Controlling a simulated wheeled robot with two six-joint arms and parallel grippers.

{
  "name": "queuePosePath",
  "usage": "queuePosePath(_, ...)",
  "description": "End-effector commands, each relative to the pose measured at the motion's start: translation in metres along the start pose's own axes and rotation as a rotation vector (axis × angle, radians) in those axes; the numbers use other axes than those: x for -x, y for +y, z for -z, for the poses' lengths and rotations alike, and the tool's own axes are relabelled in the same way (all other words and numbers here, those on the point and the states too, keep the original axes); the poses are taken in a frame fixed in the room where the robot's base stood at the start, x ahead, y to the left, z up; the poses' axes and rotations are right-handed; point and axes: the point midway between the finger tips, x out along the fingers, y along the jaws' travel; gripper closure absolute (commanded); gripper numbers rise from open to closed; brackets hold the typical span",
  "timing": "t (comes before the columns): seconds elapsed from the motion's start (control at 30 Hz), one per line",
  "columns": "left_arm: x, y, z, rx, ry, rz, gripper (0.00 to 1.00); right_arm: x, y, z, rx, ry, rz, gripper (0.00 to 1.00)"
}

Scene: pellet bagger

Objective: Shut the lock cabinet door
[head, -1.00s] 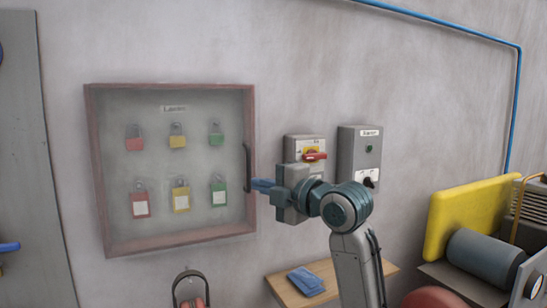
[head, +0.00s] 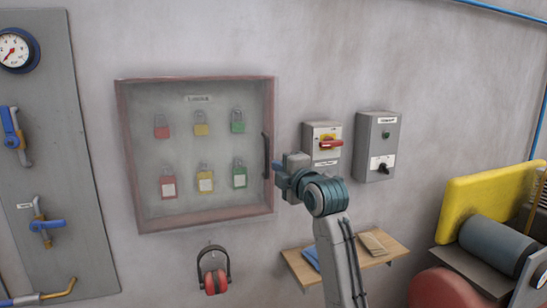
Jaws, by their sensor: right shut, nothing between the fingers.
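The lock cabinet (head: 126,150) hangs on the wall left of centre in the head view. Its clear door, with a reddish frame, lies across the front, and I see no clear gap at its edge. A dark upright handle (head: 266,155) is on the door's right side. Several red, yellow and green padlocks show through the door. My right gripper (head: 277,166) is shut and empty, just right of the handle at the cabinet's right edge. Whether its fingertips touch the door or frame I cannot tell. My left gripper is not in view.
A switch box with a red handle (head: 331,144) and a grey control box (head: 377,146) are right of the cabinet. A small wooden shelf (head: 388,246) is below. Red ear defenders (head: 215,283) hang under the cabinet. A grey panel (head: 70,130) with gauge and valves is left.

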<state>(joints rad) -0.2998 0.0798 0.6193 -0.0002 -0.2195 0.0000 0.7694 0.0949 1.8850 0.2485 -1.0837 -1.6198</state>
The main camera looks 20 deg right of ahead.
Motion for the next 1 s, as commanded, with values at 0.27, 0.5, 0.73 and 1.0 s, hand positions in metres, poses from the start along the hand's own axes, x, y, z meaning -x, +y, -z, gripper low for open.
queuePosePath(0.27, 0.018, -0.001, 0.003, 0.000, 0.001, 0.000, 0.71, -0.032, 0.002, 0.000, -0.001, 0.001, 0.001, 1.00)
queuePosePath(0.5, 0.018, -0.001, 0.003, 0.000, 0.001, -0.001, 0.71, -0.035, 0.000, 0.000, -0.001, 0.000, 0.000, 1.00)
queuePosePath(0.73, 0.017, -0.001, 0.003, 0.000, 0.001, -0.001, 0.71, -0.039, 0.000, -0.001, -0.001, 0.000, 0.001, 1.00)
queuePosePath(1.0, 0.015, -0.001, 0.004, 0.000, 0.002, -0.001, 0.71, -0.071, 0.000, -0.013, -0.001, 0.001, 0.001, 1.00)
